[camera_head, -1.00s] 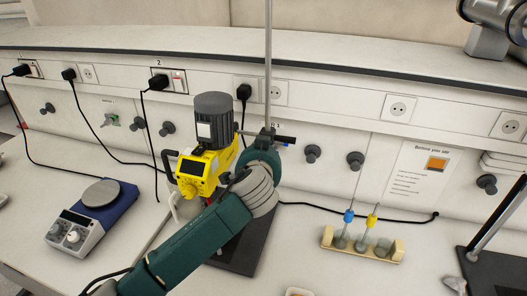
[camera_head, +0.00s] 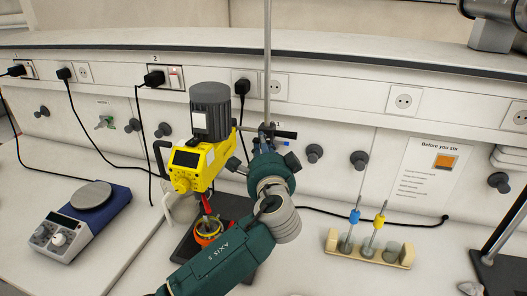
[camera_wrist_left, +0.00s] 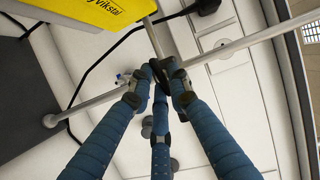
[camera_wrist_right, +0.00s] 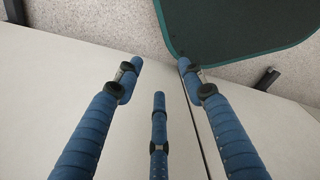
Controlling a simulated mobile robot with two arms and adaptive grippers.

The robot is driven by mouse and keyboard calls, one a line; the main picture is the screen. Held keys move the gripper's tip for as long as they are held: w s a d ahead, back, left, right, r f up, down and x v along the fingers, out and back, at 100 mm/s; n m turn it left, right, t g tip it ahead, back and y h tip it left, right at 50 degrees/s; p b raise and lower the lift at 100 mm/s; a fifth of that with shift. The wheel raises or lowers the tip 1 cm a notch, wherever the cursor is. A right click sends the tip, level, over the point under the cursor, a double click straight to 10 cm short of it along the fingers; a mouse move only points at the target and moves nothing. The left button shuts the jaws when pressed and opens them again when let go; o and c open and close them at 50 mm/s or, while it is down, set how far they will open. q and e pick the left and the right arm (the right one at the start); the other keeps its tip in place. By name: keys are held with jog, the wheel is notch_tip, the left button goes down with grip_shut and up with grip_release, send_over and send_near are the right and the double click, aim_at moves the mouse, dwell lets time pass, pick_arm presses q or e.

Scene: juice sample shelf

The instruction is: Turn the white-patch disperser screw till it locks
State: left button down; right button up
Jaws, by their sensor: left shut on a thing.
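The yellow disperser (camera_head: 193,163) hangs on an upright rod (camera_head: 267,70). Its grey motor (camera_head: 210,106) bears a white patch (camera_head: 199,121). My left gripper (camera_head: 264,146) is beside the rod at the clamp, right of the disperser; my own wrist hides most of it. In the left wrist view its blue fingers (camera_wrist_left: 160,78) close around a small dark screw (camera_wrist_left: 158,66) by the metal rods. The fingers cover most of the screw, so its angle cannot be read. My right gripper (camera_wrist_right: 159,72) is open and empty, seen only in the right wrist view.
A blue hotplate (camera_head: 83,208) stands left. A red-and-yellow vessel (camera_head: 208,232) is below the disperser. A cream rack (camera_head: 368,252) with blue- and yellow-topped tools stands right. Another stand rod (camera_head: 503,235) is at the right edge. Black cables run along the wall.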

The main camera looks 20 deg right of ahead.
pick_arm(q)
jog(key=shift+w+a+r+m+t+b, duration=0.1)
jog(key=shift+r+m+t+b, duration=0.05)
jog(key=shift+m+t+b, duration=0.3)
jog(key=shift+r, duration=0.1)
jog(key=c, duration=1.7)
grip_release()
jog(key=shift+c, duration=0.2)
jog(key=s+a, duration=0.2)
jog(key=s, duration=0.9)
jog(key=shift+s+a+f, duration=0.2)
jog(key=shift+s, duration=0.15)
jog(key=shift+f, duration=0.1)
